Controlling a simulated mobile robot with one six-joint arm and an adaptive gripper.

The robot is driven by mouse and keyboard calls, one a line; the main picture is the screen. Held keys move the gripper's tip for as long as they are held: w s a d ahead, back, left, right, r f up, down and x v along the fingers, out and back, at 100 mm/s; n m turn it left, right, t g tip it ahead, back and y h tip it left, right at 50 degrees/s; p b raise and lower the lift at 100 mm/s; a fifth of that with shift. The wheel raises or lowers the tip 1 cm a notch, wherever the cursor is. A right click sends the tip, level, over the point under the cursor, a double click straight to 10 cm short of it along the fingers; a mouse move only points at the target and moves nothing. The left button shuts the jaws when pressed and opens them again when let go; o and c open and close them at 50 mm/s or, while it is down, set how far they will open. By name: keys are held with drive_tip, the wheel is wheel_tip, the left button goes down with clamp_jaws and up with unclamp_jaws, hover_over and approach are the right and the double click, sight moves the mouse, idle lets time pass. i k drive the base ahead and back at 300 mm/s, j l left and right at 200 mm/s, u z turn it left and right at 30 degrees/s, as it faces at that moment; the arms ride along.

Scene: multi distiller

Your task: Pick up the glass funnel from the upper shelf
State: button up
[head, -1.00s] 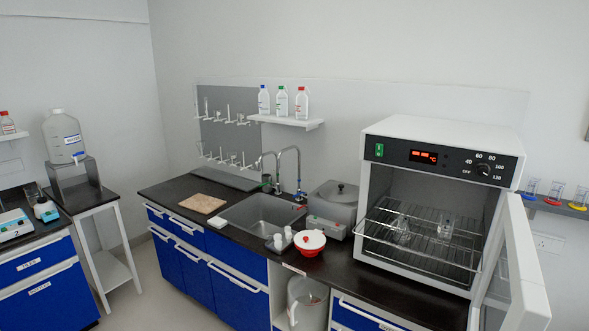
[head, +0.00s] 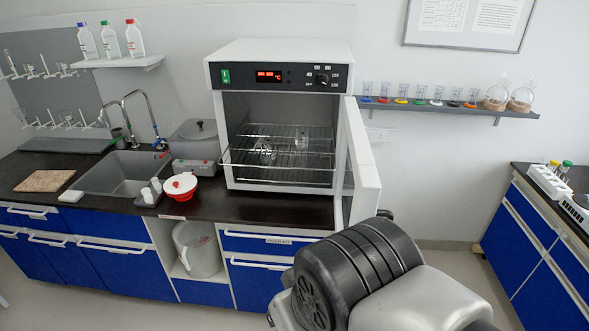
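A white drying oven (head: 290,52) stands on the dark counter with its door (head: 362,165) open to the right. Inside it is a wire rack (head: 255,172), partly slid forward. Two small clear glass pieces rest on the rack, one at the left (head: 266,151) and one at the right (head: 301,141). They are too small and faint to tell which is the funnel. My arm (head: 350,270) shows at the lower right, in front of the counter and below the oven door. My gripper is not in view.
The open door juts out at the oven's right. Left of the oven are a red and white bowl (head: 180,187), a grey lidded bath (head: 196,140) and a sink (head: 118,172). A wall shelf (head: 450,109) at the right holds cylinders and flasks.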

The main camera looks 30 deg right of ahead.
sight(260, 146)
drive_tip(key=i+j+z, duration=0.1)
drive_tip(key=z, duration=0.85)
drive_tip(key=i+j+z, duration=0.2)
drive_tip(key=i+j, duration=0.15)
drive_tip(key=j, duration=0.3)
drive_tip(key=i+j+z, duration=0.25)
drive_tip(key=j, duration=0.4)
drive_tip(key=i+j+z, duration=0.1)
drive_tip(key=j, duration=0.3)
drive_tip(key=i+j+z, duration=0.1)
drive_tip(key=i+j, duration=0.15)
drive_tip(key=i+j+z, duration=0.15)
drive_tip(key=j, duration=0.35)
drive_tip(key=k, duration=0.05)
